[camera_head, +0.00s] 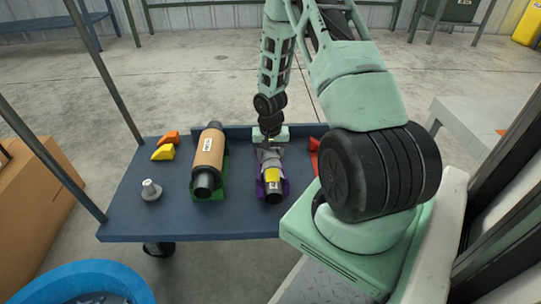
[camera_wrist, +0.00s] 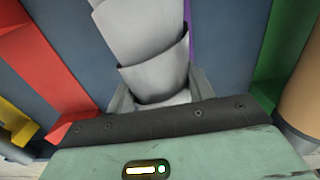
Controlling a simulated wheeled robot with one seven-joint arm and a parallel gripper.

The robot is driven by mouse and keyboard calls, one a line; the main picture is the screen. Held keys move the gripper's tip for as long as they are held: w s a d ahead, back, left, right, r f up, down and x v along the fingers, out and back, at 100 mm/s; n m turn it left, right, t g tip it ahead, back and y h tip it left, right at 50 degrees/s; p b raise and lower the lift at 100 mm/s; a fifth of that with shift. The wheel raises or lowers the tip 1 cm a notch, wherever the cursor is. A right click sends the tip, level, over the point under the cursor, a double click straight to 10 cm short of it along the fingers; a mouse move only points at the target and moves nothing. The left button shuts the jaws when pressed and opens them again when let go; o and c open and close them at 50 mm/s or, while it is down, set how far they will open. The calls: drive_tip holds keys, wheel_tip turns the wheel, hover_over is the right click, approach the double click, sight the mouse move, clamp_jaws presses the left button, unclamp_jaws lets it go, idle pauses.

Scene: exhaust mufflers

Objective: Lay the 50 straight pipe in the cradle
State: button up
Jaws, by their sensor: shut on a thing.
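A grey pipe (camera_head: 270,158) with a yellow label and a dark near end lies lengthwise in or just over the purple cradle (camera_head: 286,186) on the blue cart. No number can be read on it. My gripper (camera_head: 269,138) is shut on its far end. In the wrist view my gripper (camera_wrist: 160,95) has a finger on each side of the stepped grey pipe (camera_wrist: 155,60). A strip of the purple cradle (camera_wrist: 191,35) shows beside it. Whether the pipe rests fully on the cradle is hidden.
A tan muffler (camera_head: 210,151) lies in a green cradle (camera_head: 216,190) to the left. A red cradle (camera_head: 314,146) stands to the right, partly behind my arm. Orange and yellow wedges (camera_head: 163,153) and a grey flanged piece (camera_head: 150,191) sit on the cart's left (camera_head: 125,216).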

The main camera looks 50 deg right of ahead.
sight(271, 150)
drive_tip(key=o, duration=1.4)
wheel_tip(271, 150, up, 17)
drive_tip(key=p, duration=0.8)
drive_tip(key=shift+r, duration=0.2)
